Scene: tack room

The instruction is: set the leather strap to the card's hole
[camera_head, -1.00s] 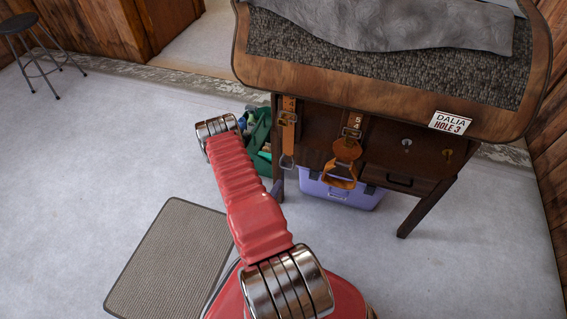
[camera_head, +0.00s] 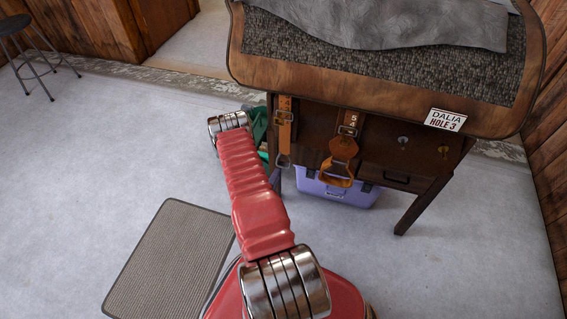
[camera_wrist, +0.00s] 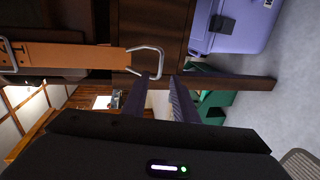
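A white card (camera_head: 444,120) reading "DALIA HOLE 3" is fixed on the wooden stand's front edge. Two tan leather straps hang below that edge. The left strap (camera_head: 285,135) has a buckle near a "4" and a metal ring at its lower end. The middle strap (camera_head: 348,122) has a buckle at its top by "5" and "4", and a brown leather loop (camera_head: 340,165) below. In the wrist view, an orange-tan strap (camera_wrist: 75,56) ends in a metal ring (camera_wrist: 157,55). My gripper (camera_wrist: 158,84) is open, its fingertips close to that ring; contact is unclear.
A lilac box (camera_head: 340,190) stands under the stand, beside a mostly hidden green container (camera_head: 259,128). A wooden leg (camera_head: 420,207) stands at right. A grey mat (camera_head: 170,262) lies on the floor and a stool (camera_head: 30,50) stands far left. The floor between is clear.

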